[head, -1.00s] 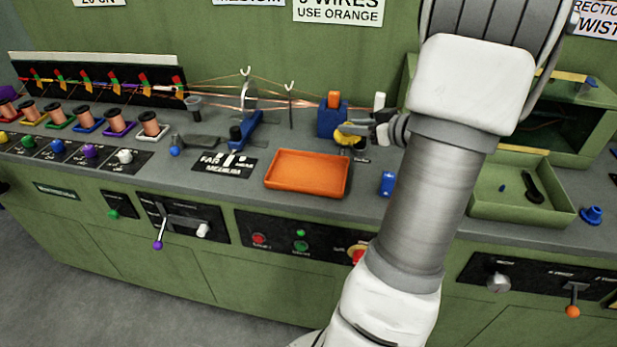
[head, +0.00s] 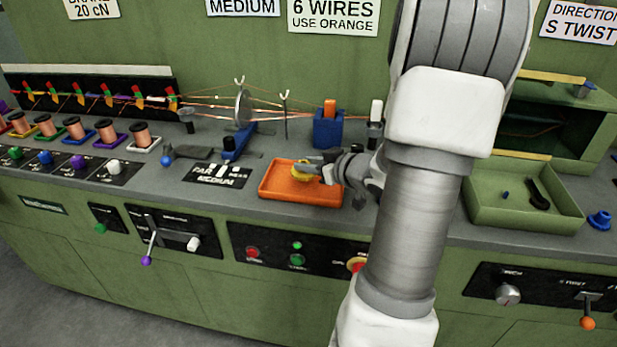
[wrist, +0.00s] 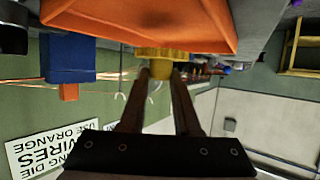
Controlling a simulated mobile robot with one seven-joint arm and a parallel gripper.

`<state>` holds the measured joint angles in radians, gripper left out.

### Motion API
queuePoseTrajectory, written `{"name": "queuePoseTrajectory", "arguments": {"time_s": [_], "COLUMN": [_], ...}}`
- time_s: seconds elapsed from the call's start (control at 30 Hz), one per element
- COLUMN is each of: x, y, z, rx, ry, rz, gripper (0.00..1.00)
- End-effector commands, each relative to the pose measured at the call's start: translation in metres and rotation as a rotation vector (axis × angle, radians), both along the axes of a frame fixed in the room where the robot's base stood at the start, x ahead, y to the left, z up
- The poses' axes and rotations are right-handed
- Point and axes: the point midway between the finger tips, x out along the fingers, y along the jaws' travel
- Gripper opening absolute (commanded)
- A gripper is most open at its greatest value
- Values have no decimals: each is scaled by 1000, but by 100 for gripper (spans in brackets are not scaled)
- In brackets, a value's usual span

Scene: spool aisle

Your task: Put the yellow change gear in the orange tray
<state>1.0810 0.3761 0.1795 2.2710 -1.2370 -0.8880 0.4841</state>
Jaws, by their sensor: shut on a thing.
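The yellow change gear (head: 301,168) is between the fingertips of my gripper (head: 312,169), which is shut on it. In the head view the gear overlaps the back part of the orange tray (head: 283,193). In the wrist view the gear (wrist: 160,58) is at the finger ends, against the edge of the tray (wrist: 140,22). I cannot tell whether the gear touches the tray. My gripper reaches in from the tray's right side and hides its back right corner. No other thing shows in the visible part of the tray.
A blue block with an orange top (head: 328,128) stands behind the tray. A blue stand with a metal disc (head: 240,135) is back left. A green tray (head: 520,213) with small parts lies right. A grey counter (head: 215,207) runs along the front.

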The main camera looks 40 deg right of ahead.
Motion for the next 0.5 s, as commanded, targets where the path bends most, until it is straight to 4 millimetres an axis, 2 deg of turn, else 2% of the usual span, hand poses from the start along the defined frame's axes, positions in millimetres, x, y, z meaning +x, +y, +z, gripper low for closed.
{"name": "queuePoseTrajectory", "arguments": {"time_s": [0.03,0.13,0.5], "x": [0,0,0], "y": [0,0,0], "z": [-14,-28,-31], "rx": [4,4,1], "ry": [1,1,0], "rz": [-1,-1,0], "gripper": [0,0,0]}}
